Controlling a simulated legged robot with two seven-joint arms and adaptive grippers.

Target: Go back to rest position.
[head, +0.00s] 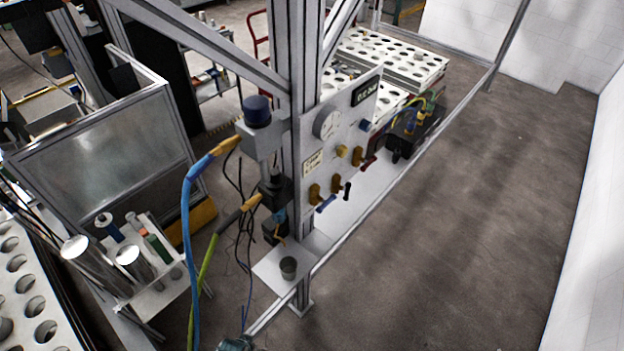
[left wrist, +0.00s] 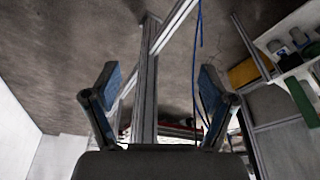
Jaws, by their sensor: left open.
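My left gripper (left wrist: 156,88) shows in the left wrist view, with its two blue-padded fingers spread wide apart. Nothing is between the fingers; a metal post (left wrist: 148,85) shows behind the gap, over the grey floor. I cannot make out the left gripper for certain in the head view; a small dark teal part (head: 235,344) is cut off at the bottom edge there. My right gripper is in neither view.
A metal gantry post (head: 304,60) carries a gauge panel (head: 345,130) and a blue-capped unit (head: 257,112). Blue and green hoses hang at left, near a bottle shelf (head: 160,300). Floor (head: 470,220) at right is clear.

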